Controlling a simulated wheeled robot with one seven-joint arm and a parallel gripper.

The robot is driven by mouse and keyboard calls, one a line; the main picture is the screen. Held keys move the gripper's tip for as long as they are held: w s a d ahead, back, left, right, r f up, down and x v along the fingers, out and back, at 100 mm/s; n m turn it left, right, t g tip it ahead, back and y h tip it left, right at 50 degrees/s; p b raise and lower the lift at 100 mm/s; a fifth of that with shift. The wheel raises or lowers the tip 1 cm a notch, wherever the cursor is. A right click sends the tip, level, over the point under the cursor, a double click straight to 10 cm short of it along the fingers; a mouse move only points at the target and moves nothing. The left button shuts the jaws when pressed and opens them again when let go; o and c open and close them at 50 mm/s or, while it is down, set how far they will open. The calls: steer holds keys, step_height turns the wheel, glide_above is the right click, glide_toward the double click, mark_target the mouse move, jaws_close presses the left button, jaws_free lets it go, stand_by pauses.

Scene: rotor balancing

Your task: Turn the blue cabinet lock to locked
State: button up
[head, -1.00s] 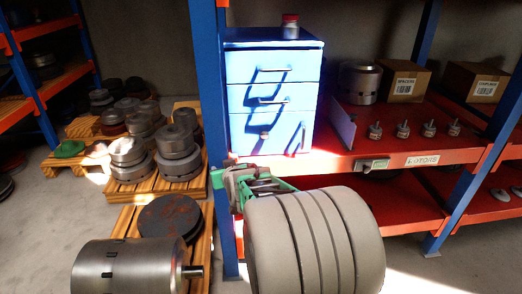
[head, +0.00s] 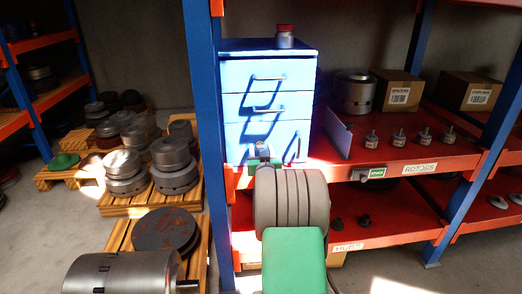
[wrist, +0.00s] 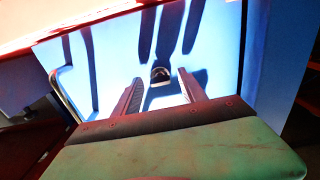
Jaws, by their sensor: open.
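The blue cabinet (head: 235,75) stands on the red shelf and has several drawer fronts. Its lock, a small dark round piece (wrist: 160,75), shows on the blue front in the wrist view. Whether it is turned to locked cannot be told. My gripper (head: 262,158) is in front of the lowest drawer front in the head view and partly hides the lock area. In the wrist view my gripper (wrist: 161,88) is open, its two fingers pointing at the front with the lock between their tips. Contact with the lock is not clear.
A metal bar handle (wrist: 62,92) stands out from the front beside my gripper. A red-capped jar (head: 285,38) stands on the cabinet. Right of it are a metal rotor (head: 355,93), cardboard boxes (head: 398,90) and several small knobbed parts. A blue post (head: 207,100) rises at left.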

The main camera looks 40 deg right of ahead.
steer(key=shift+c, duration=0.2)
jaws_close()
steer(key=shift+f+b, duration=0.15)
steer(key=shift+b, duration=0.4)
steer(key=shift+n+b, duration=9)
steer(key=shift+b, duration=1.75)
